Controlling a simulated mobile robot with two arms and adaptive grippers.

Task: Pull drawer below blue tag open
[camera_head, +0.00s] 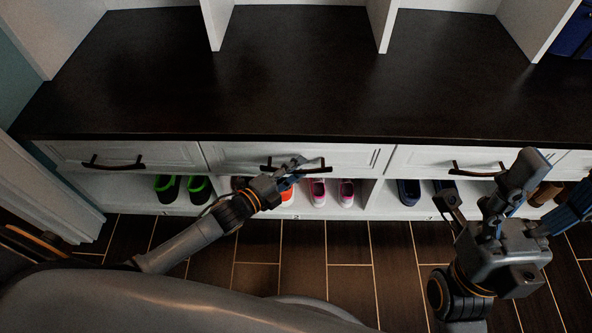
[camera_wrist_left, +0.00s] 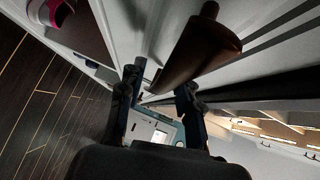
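A row of white drawers runs under a dark bench top in the head view. The middle drawer (camera_head: 232,156) has a dark bar handle (camera_head: 316,164); I cannot tell whether the drawer stands slightly out. My left gripper (camera_head: 292,165) is at this handle. In the left wrist view its two fingers (camera_wrist_left: 160,98) stand apart, with the brown handle (camera_wrist_left: 203,50) just beyond and partly between them; contact is unclear. My right gripper (camera_head: 488,190) is open and empty, before the drawer to the right (camera_head: 425,158). No blue tag can be made out.
The left drawer (camera_head: 70,153) looks shut. Shoes stand in the cubbies below, including green-lined (camera_head: 198,186) and pink (camera_head: 318,190) ones. The dark bench top (camera_head: 300,85) is bare, with white dividers behind. A blue item (camera_head: 573,32) is at top right. Wooden floor (camera_head: 345,260) lies in front.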

